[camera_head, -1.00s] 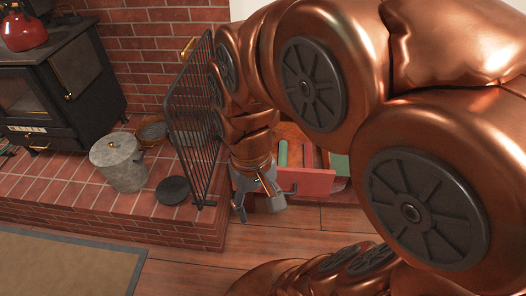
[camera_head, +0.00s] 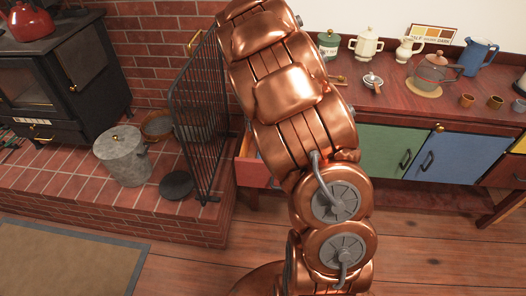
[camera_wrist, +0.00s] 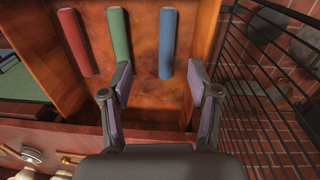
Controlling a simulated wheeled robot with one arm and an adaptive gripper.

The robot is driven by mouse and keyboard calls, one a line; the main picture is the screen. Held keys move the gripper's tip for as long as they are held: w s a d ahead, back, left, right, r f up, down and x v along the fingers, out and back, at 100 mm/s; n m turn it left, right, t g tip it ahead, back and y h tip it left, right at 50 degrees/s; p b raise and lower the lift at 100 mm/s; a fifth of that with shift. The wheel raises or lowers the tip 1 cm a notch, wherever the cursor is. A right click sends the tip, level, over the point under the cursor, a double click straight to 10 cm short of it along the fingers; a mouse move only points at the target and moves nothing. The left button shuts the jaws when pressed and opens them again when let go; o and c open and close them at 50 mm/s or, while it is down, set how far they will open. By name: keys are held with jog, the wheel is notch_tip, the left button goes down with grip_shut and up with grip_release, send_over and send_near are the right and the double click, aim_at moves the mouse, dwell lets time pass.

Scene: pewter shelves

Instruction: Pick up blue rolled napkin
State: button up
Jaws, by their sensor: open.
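The blue rolled napkin (camera_wrist: 167,44) lies in an open wooden drawer (camera_wrist: 150,98) in the wrist view. It is the rightmost of three rolls, beside a green roll (camera_wrist: 119,36) and a red roll (camera_wrist: 76,42). My gripper (camera_wrist: 162,82) is open and empty, with its fingers over the drawer. The blue roll shows beyond and between the fingertips, nearer the right finger, and looks apart from both. In the head view my arm hides the gripper and nearly all of the drawer; the red drawer front (camera_head: 252,165) shows at its left.
A black metal fire screen (camera_head: 200,115) stands close left of the drawer in the head view and at the right in the wrist view. A grey lidded pot (camera_head: 123,157) sits on the brick hearth. The counter (camera_head: 400,98) holds jugs and cups.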

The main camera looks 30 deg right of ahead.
jog(key=shift+m, duration=0.3)
jog(key=w+d+f, duration=0.1)
jog(key=f, duration=0.1)
jog(key=w+d+f, duration=0.1)
jog(key=w+f, duration=0.1)
jog(key=f, duration=0.1)
jog(key=w+d+f, duration=0.2)
jog(key=shift+w+f, duration=0.15)
jog(key=shift+w, duration=0.05)
jog(key=shift+f+p, duration=0.9)
jog(key=shift+f, duration=2.95)
jog(key=shift+c, duration=0.3)
grip_shut()
